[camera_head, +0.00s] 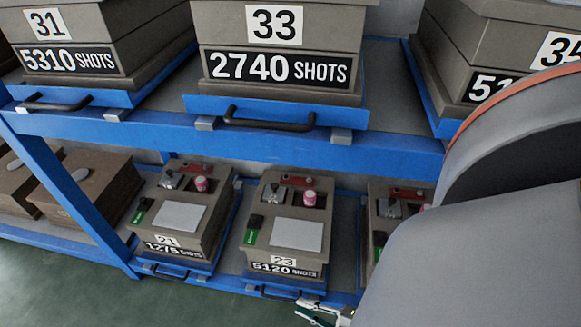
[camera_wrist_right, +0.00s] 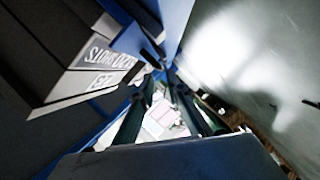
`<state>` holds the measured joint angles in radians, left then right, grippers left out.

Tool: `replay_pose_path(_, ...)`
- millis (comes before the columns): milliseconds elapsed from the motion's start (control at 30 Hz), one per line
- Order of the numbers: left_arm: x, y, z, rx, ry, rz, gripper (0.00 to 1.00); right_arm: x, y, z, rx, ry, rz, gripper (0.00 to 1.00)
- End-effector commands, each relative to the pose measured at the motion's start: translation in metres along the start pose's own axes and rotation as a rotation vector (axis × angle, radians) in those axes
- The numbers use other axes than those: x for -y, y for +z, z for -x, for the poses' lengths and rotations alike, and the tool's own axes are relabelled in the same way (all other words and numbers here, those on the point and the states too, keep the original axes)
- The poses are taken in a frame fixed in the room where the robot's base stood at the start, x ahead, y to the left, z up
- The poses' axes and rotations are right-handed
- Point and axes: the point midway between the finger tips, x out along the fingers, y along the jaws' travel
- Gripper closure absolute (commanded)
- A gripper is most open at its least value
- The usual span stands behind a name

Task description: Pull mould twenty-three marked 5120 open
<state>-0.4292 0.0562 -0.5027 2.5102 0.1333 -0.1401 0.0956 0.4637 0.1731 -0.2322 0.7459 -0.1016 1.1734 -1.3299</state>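Mould twenty-three (camera_head: 296,234) is a grey-brown box on the lower shelf, marked "23" and "5120 SHOTS". It sits on a blue tray with a dark bar handle (camera_head: 280,293) at its front. My right gripper (camera_head: 310,311) is low in front of the shelf, a little right of this handle, its fingers apart and nothing seen between them. In the right wrist view the mould's label (camera_wrist_right: 103,65) is at the left, and the two fingers (camera_wrist_right: 161,80) are apart near a dark bar. I cannot tell whether they touch it. My left gripper is out of view.
Mould 21 (camera_head: 181,219) stands to the left and another mould (camera_head: 385,215) to the right, partly hidden by my right arm. Above, moulds 31 (camera_head: 60,45) and 33 (camera_head: 278,50) rest on the blue rack's upper shelf. Green floor (camera_head: 60,285) in front is clear.

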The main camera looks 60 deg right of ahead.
Motion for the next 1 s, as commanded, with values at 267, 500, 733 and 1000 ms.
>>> replay_pose_path(267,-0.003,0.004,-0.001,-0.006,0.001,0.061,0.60,0.001,0.000,-0.035,-0.001,0.000,0.001,0.85)
replay_pose_path(500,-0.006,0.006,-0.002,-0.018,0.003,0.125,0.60,0.002,0.001,-0.066,0.001,-0.002,0.001,0.85)
replay_pose_path(733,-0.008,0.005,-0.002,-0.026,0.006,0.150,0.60,0.000,0.000,-0.077,0.000,-0.001,0.000,0.85)
replay_pose_path(1000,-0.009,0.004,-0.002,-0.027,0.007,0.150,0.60,0.000,0.000,-0.077,-0.001,0.000,0.000,1.00)
